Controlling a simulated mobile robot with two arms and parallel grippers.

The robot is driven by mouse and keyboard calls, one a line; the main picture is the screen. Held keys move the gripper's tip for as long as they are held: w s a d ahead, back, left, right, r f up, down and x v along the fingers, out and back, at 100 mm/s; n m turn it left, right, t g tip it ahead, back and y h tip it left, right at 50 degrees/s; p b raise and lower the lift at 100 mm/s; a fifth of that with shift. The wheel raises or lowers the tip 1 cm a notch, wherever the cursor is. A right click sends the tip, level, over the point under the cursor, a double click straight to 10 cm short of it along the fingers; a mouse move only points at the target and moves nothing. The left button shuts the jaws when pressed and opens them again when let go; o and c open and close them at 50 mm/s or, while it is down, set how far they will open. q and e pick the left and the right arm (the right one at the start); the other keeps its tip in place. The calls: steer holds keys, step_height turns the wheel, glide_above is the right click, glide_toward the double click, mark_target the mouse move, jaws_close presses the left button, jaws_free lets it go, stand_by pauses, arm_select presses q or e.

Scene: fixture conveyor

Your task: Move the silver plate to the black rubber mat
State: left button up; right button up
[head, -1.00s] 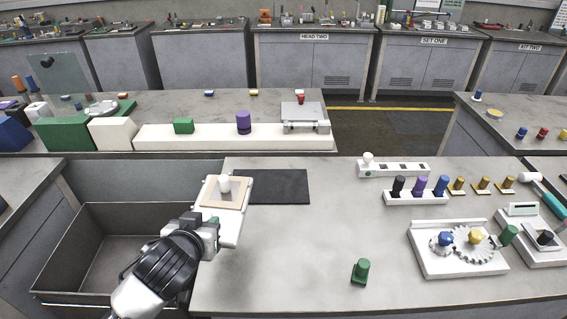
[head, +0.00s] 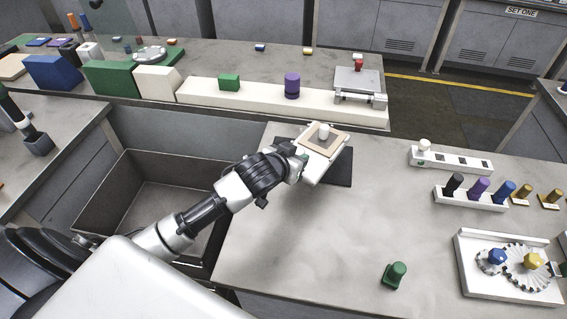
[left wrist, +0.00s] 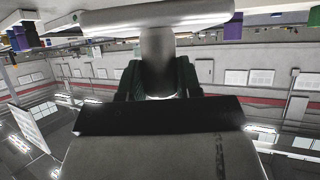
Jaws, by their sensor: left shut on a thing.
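The pale silver-white plate (head: 318,169) carries a tan square piece with a white knob on top. My right gripper is not in view.
A deep grey bin (head: 140,190) is sunk left of the worktop. A green knobbed piece (head: 396,273), a white peg rack (head: 470,198) and a gear board (head: 510,270) stand to the right. The worktop's middle is clear. A white fixture with a grey plate (head: 358,82) stands behind.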

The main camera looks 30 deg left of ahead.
arm_select(q)
steer(key=a+f, duration=0.2)
steer(key=a+f+p, duration=0.1)
steer(key=a+f, duration=0.1)
steer(key=f, duration=0.1)
steer(key=a+f+p, duration=0.1)
steer(key=a+f, duration=0.2)
steer(key=shift+w, duration=0.3)
steer(key=shift+f, duration=0.15)
steer(key=o, duration=1.1)
steer(key=shift+f, duration=0.1)
steer(key=shift+s+r, duration=0.1)
steer(key=shift+r, duration=0.1)
steer(key=b+v, duration=0.1)
steer(key=v, duration=1.1)
